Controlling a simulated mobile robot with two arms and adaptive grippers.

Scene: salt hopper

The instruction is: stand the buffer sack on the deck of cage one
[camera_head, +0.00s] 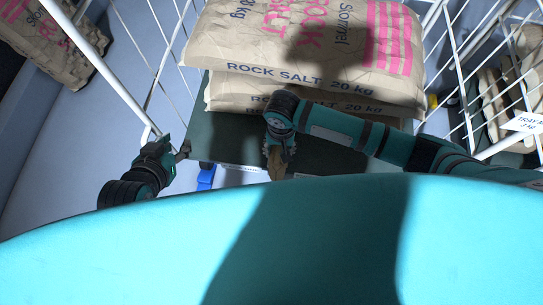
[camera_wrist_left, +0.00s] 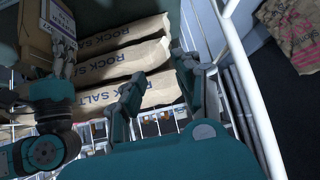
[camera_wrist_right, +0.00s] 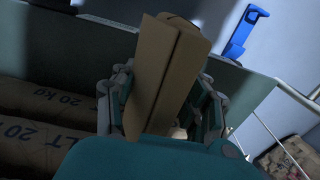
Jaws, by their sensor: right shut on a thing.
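Printed rock salt sacks (camera_head: 300,45) lie stacked flat on the deck behind the right gripper. My left gripper (camera_head: 182,152) is open and empty at the deck's left front corner. Another printed sack (camera_head: 50,45) is outside the mesh at the upper left; its base is out of frame.
White mesh cage sides (camera_head: 150,60) rise left and right of the deck. A blue piece (camera_head: 206,177) shows by the deck's front edge. More sacks and a paper label (camera_head: 525,122) are behind the right mesh. Pale floor is bare at the left.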

